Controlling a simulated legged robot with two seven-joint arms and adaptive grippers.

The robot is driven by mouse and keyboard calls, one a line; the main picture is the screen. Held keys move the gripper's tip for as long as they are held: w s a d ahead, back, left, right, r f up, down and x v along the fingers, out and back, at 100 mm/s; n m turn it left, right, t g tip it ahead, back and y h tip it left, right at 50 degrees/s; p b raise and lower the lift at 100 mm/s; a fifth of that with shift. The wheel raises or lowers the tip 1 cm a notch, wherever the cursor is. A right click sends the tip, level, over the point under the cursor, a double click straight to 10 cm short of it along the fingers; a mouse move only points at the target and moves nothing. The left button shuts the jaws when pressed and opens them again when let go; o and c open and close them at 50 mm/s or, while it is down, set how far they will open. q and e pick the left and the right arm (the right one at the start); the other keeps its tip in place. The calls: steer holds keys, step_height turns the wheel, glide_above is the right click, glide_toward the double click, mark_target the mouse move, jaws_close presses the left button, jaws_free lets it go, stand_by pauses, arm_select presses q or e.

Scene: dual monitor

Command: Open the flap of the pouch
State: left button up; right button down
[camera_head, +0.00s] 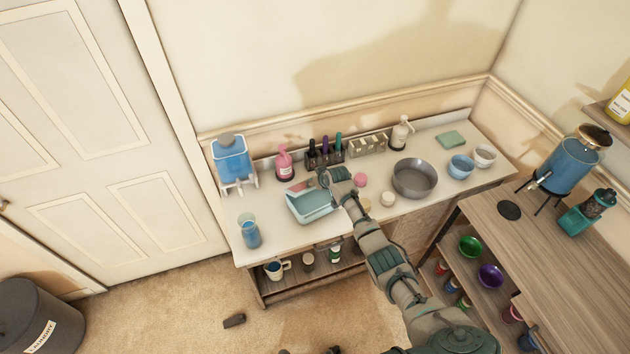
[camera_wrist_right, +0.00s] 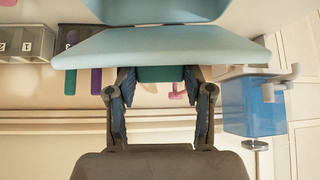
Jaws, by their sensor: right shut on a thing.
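The light-blue pouch (camera_head: 312,207) lies on the left half of the white tabletop, with a pinkish patch at its upper side. My right gripper (camera_head: 326,178) is at the pouch's back right edge. In the right wrist view, a wide light-blue panel of the pouch (camera_wrist_right: 160,46) spans the picture, with a second light-blue part above it and a gap between them. The right gripper (camera_wrist_right: 162,80) is shut on the panel's edge, which looks like the flap; a teal strip shows between the fingers. The flap seems partly raised. My left gripper is not in view.
A blue dispenser (camera_head: 232,160), pink bottle (camera_head: 284,163) and pen rack (camera_head: 325,154) stand behind the pouch. A pink ball (camera_head: 360,180) and metal bowl (camera_head: 414,178) are to the right.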

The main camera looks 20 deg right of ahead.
steer(key=shift+s+d+f, duration=0.1)
steer(key=shift+d+f, duration=0.05)
steer(key=shift+f, duration=0.15)
stand_by(0.5)
steer(key=shift+c, duration=2.2)
jaws_free()
steer(key=shift+w, duration=0.25)
steer(key=shift+d+r, duration=0.1)
steer(key=shift+r, duration=0.05)
steer(key=v, duration=1.1)
steer(key=shift+s+r, duration=0.2)
steer(key=shift+s, duration=0.05)
steer(key=shift+d, duration=0.15)
